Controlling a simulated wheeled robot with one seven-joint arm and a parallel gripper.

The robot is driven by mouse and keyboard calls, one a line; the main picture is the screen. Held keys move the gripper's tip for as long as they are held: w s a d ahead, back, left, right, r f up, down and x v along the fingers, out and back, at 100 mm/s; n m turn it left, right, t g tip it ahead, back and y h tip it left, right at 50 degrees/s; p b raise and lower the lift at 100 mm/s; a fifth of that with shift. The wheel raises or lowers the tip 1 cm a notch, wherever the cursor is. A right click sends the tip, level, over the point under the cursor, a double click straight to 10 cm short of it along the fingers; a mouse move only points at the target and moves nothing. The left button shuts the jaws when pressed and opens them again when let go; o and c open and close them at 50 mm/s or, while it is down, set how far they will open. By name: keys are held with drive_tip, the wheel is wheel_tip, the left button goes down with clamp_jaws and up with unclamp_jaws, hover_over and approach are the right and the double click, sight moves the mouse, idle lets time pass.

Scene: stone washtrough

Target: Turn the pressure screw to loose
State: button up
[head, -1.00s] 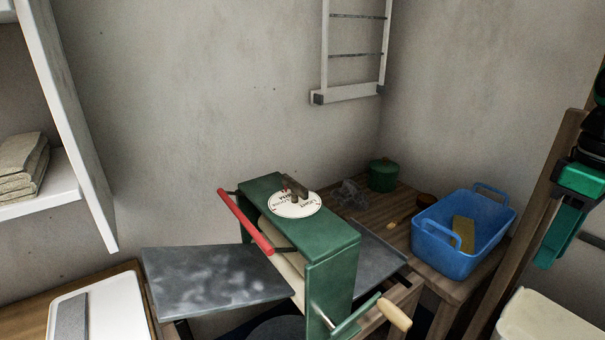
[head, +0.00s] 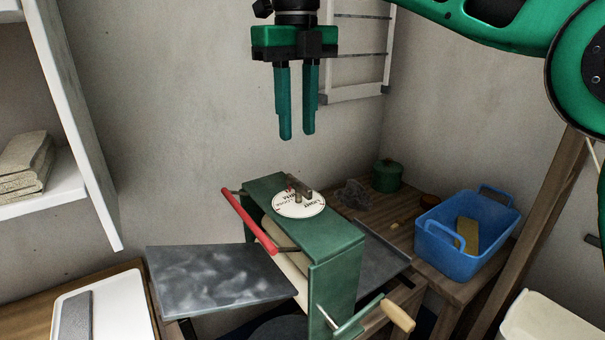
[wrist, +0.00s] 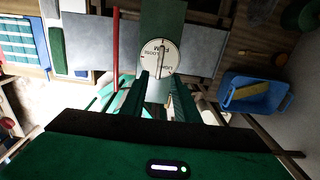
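The pressure screw (head: 300,190) is a small bar handle on a round white dial (head: 291,209) on top of the green mangle frame (head: 337,246). The dial carries printed words; in the wrist view the dial (wrist: 172,57) shows LOOSE, FIRM and LIGHT, partly legible. The screw handle (wrist: 161,56) lies across the dial there. I cannot tell for certain which word it marks. My gripper (head: 297,137) points down above the dial, apart from it, with a narrow gap between its fingers. In the wrist view my gripper (wrist: 158,78) is open and empty below the dial.
A red lever (head: 247,219) runs along the mangle's left side, and a crank with a wooden grip (head: 397,314) sticks out in front. Grey boards (head: 215,278) extend sideways. A blue basket (head: 450,255) and green pot (head: 387,176) stand right. Air above the dial is clear.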

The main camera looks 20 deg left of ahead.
sight(299, 181)
drive_tip(key=shift+f, duration=5.2)
